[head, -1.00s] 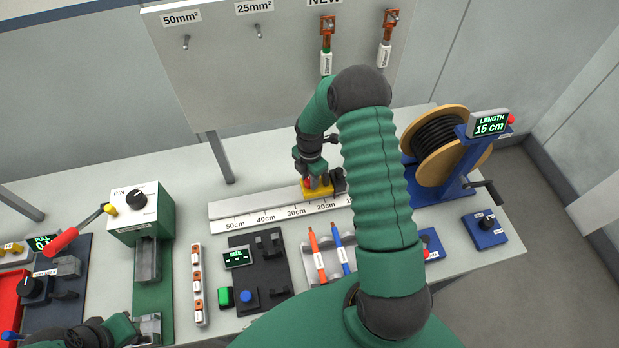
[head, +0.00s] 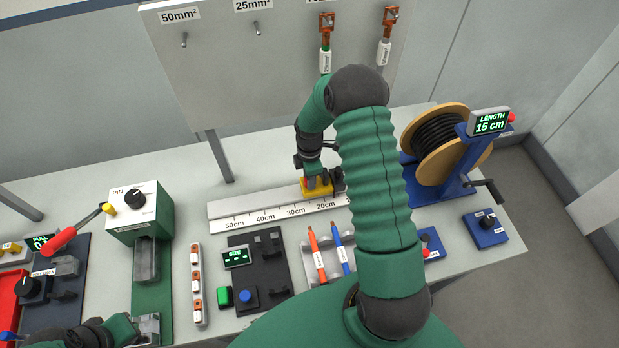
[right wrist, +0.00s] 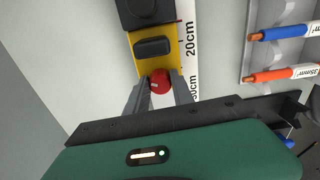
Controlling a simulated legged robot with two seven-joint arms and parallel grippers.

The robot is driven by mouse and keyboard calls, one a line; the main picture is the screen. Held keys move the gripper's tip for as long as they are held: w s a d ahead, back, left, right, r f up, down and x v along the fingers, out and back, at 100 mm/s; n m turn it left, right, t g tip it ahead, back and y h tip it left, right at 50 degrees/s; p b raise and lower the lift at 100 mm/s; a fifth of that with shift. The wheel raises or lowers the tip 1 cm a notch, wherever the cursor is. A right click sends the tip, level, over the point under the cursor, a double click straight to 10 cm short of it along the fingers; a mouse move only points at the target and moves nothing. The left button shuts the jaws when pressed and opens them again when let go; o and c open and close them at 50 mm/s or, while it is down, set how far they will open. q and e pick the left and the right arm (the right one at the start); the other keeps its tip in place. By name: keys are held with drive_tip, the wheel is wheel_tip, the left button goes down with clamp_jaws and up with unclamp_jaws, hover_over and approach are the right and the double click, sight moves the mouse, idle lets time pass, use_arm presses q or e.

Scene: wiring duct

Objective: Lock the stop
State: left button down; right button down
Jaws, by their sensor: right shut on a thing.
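The yellow stop (head: 317,188) sits on the white measuring rail (head: 262,209), between the 20cm and 30cm marks. In the right wrist view the stop (right wrist: 146,66) carries a black block and a red round knob (right wrist: 159,82). My right gripper (head: 313,180) is at the stop from above. In the right wrist view its two fingers (right wrist: 160,92) are shut on the red knob, one on each side. My left gripper (head: 146,324) is at the bottom left, partly cut off by the frame edge, and its finger state is unclear.
A cable reel (head: 437,143) with a display reading 15 cm (head: 489,123) stands to the right. Orange (head: 317,254) and blue (head: 341,250) cables lie in a holder in front of the rail. A green PIN press (head: 143,215) stands to the left. The table behind the rail is clear.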

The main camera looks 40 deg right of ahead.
drive_tip(key=m+b, duration=0.1)
drive_tip(key=m, duration=0.5)
drive_tip(key=shift+w+r, duration=0.1)
drive_tip(key=shift+w, duration=0.05)
drive_tip(key=m, duration=0.4)
drive_tip(key=shift+r+m+b, duration=0.1)
drive_tip(key=shift+m+b, duration=0.2)
drive_tip(key=shift+m, duration=1.2)
drive_tip(key=shift+w, duration=0.1)
drive_tip(key=c, duration=1.3)
unclamp_jaws()
drive_tip(key=shift+o, duration=1.1)
drive_tip(key=shift+s, duration=0.2)
